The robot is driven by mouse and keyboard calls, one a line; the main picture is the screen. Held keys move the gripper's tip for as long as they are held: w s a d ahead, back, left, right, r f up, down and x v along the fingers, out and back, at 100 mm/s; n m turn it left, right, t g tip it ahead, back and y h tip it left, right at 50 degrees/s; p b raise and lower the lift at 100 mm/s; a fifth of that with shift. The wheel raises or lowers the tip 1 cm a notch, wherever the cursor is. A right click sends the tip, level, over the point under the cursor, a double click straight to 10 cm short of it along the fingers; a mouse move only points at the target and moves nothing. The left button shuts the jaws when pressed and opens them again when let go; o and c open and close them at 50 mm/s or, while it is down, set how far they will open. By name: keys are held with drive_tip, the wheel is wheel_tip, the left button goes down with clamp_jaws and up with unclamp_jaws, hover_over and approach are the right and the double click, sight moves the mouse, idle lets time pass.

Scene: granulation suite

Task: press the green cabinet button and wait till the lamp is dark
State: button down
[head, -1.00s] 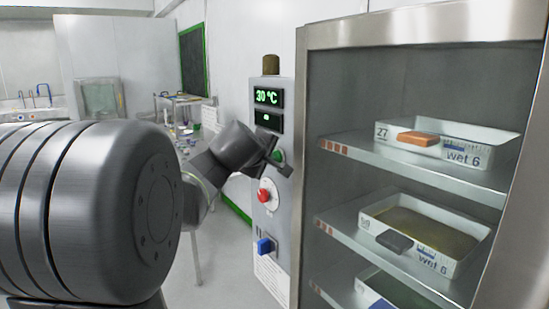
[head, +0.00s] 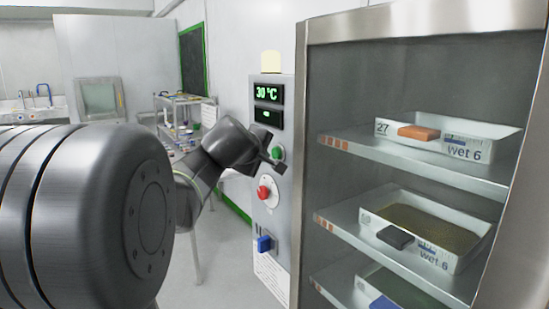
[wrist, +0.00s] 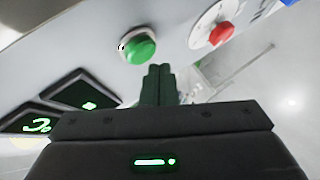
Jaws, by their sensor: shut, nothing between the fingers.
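The green button (head: 277,152) is on the grey control panel (head: 286,215) beside the cabinet. It also shows in the wrist view (wrist: 138,48), whole and uncovered. My gripper (head: 275,166) is shut and empty, just below and in front of the button in the head view. In the wrist view its closed fingertips (wrist: 160,70) point towards the panel beside the button and do not cover it. The lamp (head: 270,62) on top of the panel is lit pale yellow.
Below the green button are a red knob (head: 264,193) and a blue switch (head: 264,244). The display (head: 268,93) reads 30 °C. The open cabinet (head: 420,32) at the right holds white trays (head: 480,148) on shelves. A trolley (head: 183,110) stands behind my arm.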

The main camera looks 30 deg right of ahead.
drive_tip(key=a+b, duration=0.3)
drive_tip(key=a, duration=0.2)
drive_tip(key=shift+s, duration=0.2)
idle(0.3)
drive_tip(key=shift+d, duration=0.1)
idle(0.4)
drive_tip(key=a, duration=0.4)
drive_tip(key=shift+s+b, duration=0.15)
drive_tip(key=shift+b, duration=0.25)
idle(0.5)
